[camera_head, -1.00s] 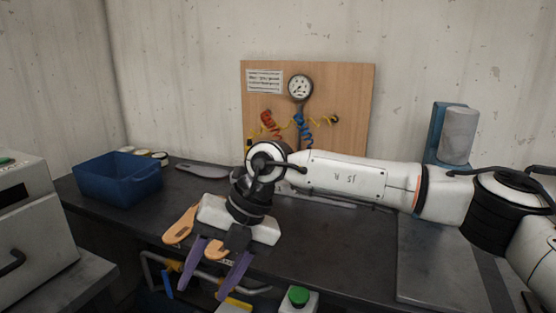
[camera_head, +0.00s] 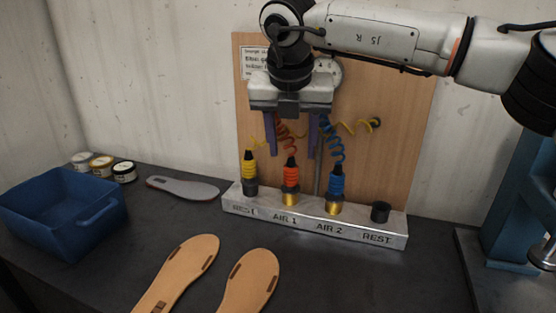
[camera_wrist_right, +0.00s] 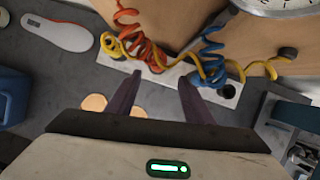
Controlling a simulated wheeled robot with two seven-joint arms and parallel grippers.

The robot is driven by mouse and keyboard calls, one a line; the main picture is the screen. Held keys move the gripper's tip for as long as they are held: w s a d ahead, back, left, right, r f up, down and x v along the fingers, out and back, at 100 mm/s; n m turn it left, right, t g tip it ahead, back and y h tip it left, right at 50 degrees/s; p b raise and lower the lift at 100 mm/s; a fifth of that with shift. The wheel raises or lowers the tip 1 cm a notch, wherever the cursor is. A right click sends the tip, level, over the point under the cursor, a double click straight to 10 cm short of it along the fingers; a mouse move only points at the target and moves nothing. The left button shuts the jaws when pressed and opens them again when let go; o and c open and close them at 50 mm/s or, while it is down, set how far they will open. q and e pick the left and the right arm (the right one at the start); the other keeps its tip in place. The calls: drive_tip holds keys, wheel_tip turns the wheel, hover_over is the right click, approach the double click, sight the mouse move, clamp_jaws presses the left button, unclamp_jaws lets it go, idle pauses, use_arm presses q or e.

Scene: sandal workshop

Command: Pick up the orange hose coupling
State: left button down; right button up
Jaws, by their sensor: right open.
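The orange hose coupling (camera_head: 291,174) stands upright in the brass socket marked AIR 1 on the pale metal rail (camera_head: 262,212). A red coiled hose (camera_head: 284,133) rises from it; the red coil also shows in the right wrist view (camera_wrist_right: 142,47). My right gripper (camera_head: 291,156) is open and empty. Its two purple fingers point down, above and around the line of the orange coupling, one to each side in the head view. In the right wrist view the fingers (camera_wrist_right: 158,80) stand apart with the red hose between and beyond them. My left gripper is not in view.
A yellow coupling (camera_head: 249,168) stands left of the orange one and a blue coupling (camera_head: 337,180) right of it. The socket marked REST (camera_head: 380,212) at the right is empty. A wooden board (camera_head: 400,110) stands behind. Sandal soles (camera_head: 250,283) and a blue bin (camera_head: 65,212) lie in front and left.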

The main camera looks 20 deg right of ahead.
sight(291, 165)
drive_tip(key=shift+w+f, duration=0.3)
drive_tip(key=shift+w, duration=0.3)
drive_tip(key=f, duration=0.2)
drive_tip(key=shift+w+d+f, duration=0.15)
drive_tip(key=shift+d+f, duration=0.2)
drive_tip(key=shift+f, duration=0.05)
drive_tip(key=shift+w+f, duration=0.1)
drive_tip(key=shift+f, duration=0.2)
drive_tip(key=x, duration=0.2)
drive_tip(key=p+x, duration=0.1)
drive_tip(key=x, duration=0.2)
drive_tip(key=shift+w+a, duration=0.1)
drive_tip(key=shift+w, duration=0.15)
drive_tip(key=shift+w+f, duration=0.1)
drive_tip(key=shift+f, duration=0.1)
clamp_jaws()
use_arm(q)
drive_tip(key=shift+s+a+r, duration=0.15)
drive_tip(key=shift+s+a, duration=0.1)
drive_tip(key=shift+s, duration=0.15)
